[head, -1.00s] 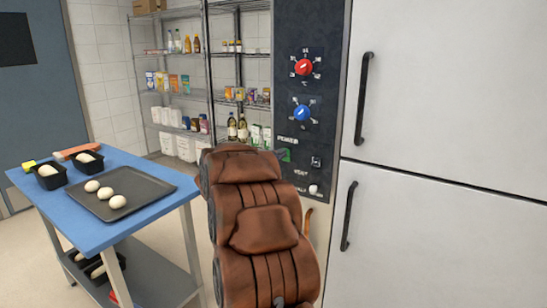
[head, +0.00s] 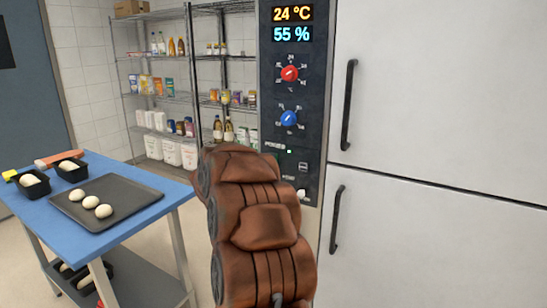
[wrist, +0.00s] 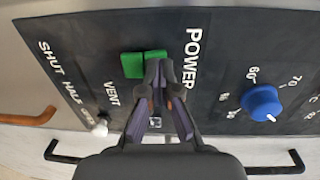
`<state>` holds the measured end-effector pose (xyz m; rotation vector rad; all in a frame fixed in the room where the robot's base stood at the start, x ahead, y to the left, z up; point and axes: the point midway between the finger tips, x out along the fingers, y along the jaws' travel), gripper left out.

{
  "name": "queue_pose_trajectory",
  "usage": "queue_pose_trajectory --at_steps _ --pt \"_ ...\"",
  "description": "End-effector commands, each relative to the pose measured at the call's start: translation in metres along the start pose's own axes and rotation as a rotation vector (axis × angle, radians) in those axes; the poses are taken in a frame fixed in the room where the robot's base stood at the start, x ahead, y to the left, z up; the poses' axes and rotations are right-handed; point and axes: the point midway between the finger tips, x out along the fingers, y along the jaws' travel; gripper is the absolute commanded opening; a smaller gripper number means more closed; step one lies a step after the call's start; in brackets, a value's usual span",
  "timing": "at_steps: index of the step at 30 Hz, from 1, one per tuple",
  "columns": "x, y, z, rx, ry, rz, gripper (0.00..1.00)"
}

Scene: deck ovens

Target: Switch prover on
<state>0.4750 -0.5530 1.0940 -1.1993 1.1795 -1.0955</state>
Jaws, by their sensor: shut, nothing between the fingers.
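The prover's dark control panel (head: 305,175) stands left of the white doors in the head view. Its display (head: 292,24) is lit with 24 °C and 55 %. In the wrist view, the green power switch (wrist: 132,65) is beside the POWER lettering. My gripper (wrist: 160,70) is shut and empty, its fingertips at the switch and covering part of it. Whether they touch is unclear. In the head view my brown arm hides the gripper and switch.
A red knob (head: 290,74) and a blue knob (head: 289,118) sit above the switch. A pale vent knob (wrist: 100,128) is near my fingers. Door handles (head: 348,105) stick out at right. A blue table (head: 130,225) with a dough tray stands left.

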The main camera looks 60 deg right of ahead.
Motion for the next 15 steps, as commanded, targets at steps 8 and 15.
queue_pose_trajectory --at_steps 8,15 --pt "-0.01 -0.003 0.0 0.001 0.0 -0.001 0.0" --pt "-0.042 -0.011 -0.002 0.001 0.002 0.002 0.0"
